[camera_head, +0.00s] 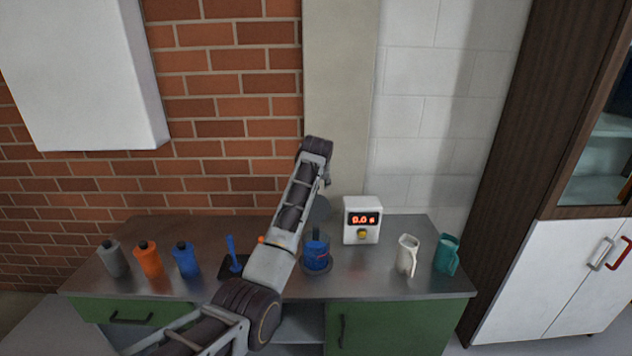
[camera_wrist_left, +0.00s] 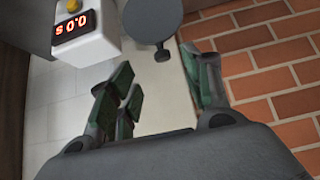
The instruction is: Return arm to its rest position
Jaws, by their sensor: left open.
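My left arm (camera_head: 270,262) rises from the bottom of the head view, crosses in front of the counter and bends near the wall. My left gripper (camera_wrist_left: 160,88) is open and empty in the wrist view, its dark green fingers spread apart against the wall. In the head view the fingers cannot be made out. My right gripper is not in view.
The metal counter (camera_head: 390,285) holds grey (camera_head: 113,259), orange (camera_head: 148,259) and blue (camera_head: 186,260) bottles. A blue tank (camera_head: 316,256), timer (camera_head: 361,222), white jug (camera_head: 407,255) and teal jug (camera_head: 446,255) stand right of the arm. A tall cabinet (camera_head: 535,170) is at right.

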